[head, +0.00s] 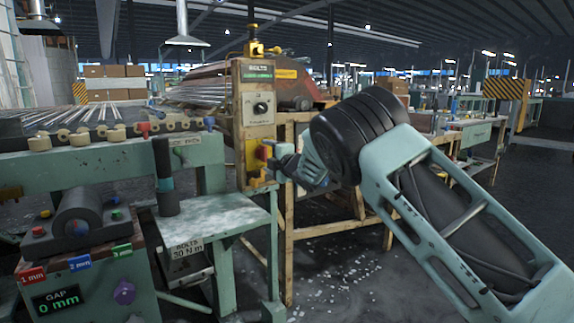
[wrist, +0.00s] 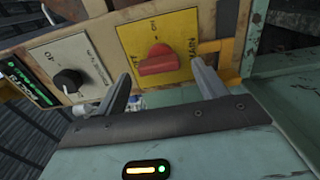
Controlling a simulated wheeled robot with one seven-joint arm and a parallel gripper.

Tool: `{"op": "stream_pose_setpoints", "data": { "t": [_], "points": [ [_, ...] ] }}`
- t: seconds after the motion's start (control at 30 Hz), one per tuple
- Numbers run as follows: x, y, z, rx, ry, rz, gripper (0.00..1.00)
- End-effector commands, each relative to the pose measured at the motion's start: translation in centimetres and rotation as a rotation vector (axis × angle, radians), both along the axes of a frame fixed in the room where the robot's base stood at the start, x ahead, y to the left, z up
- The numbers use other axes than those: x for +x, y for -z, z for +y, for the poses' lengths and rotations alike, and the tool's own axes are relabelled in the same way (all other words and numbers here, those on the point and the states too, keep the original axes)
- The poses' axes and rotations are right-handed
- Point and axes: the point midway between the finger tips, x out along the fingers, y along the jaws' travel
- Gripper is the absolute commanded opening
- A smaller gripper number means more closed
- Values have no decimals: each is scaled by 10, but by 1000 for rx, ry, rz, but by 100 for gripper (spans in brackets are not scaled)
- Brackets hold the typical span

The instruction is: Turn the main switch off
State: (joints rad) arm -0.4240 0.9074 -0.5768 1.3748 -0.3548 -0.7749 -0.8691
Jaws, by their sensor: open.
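The main switch is a red knob (wrist: 158,62) on a yellow plate marked MAIN (wrist: 180,27). In the wrist view it sits just ahead of my gripper, between the lines of its two fingers. My gripper (wrist: 162,82) is open with nothing between its fingers. In the head view my gripper (head: 277,163) is at the front of the control post, close to the red and yellow switch (head: 264,152). I cannot tell whether a finger touches the knob.
A black dial (wrist: 69,82) on a white plate is left of the switch in the wrist view. The beige control post (head: 259,105) carries it. A green bench (head: 215,222) stands below left, and a roller machine with a gap display (head: 56,301) stands at the lower left.

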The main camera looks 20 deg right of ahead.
Motion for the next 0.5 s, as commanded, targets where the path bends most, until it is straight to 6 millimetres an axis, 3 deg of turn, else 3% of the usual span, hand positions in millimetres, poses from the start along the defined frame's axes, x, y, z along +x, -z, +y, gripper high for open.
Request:
{"op": "stream_pose_setpoints", "data": {
  "t": [0.5],
  "points": [
    [-97,-2,-31,3,1,2,71]
  ]
}}
